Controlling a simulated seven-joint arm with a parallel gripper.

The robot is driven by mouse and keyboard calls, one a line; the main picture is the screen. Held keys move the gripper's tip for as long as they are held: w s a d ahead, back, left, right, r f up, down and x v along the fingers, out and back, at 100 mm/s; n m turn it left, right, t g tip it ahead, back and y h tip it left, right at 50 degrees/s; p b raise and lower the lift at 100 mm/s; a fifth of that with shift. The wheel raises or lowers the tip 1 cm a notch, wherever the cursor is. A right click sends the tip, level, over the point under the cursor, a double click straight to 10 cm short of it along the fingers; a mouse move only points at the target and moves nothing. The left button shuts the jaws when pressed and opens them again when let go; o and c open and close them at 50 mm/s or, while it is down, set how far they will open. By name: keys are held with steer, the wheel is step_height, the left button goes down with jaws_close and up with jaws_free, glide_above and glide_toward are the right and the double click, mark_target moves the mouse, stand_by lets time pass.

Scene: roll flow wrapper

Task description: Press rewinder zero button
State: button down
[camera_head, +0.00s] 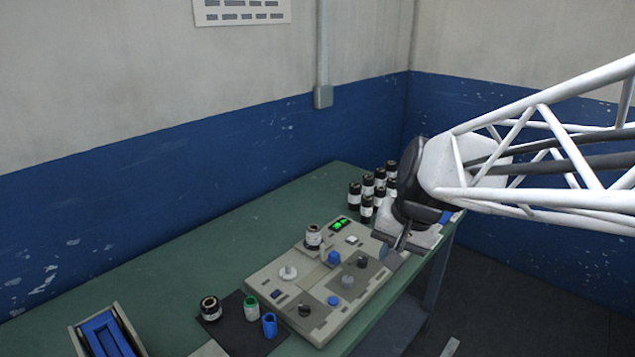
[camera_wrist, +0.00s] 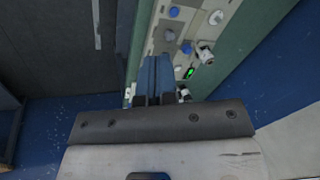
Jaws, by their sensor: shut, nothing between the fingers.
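The rewinder machine is a beige panel (camera_head: 262,279) lying on the green bench; in the wrist view the panel (camera_wrist: 160,32) runs up beyond the fingers. It carries a lit green display (camera_head: 341,224), a small white button (camera_head: 352,240) beside it, a round blue button (camera_head: 333,300), a blue block (camera_head: 333,258), and dark and pale knobs. I cannot read labels, so which button is the zero one is unclear. My gripper (camera_head: 401,246) is above the panel's right end, its fingers shut and empty. In the wrist view the closed fingers (camera_wrist: 158,70) hide part of the panel.
Several black-and-white rolls (camera_head: 367,207) stand behind the panel. A dark mat (camera_head: 235,328) to the left holds a black roll (camera_head: 210,308), a green-topped roll (camera_head: 251,308) and a blue cup (camera_head: 269,325). A blue-lined tray (camera_head: 84,337) lies farther left. The bench (camera_head: 180,262) behind is clear.

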steer(key=w+a+f+m+y, duration=0.1)
steer(key=w+m+y, duration=0.1)
steer(key=w, duration=0.8)
steer(key=m+t+y, duration=0.3)
steer(key=m, duration=0.7)
glide_above(352, 240)
step_height(352, 240, down, 16)
steer(key=shift+w+f, duration=0.1)
steer(key=shift+f, duration=0.05)
steer(key=shift+f, duration=4.3)
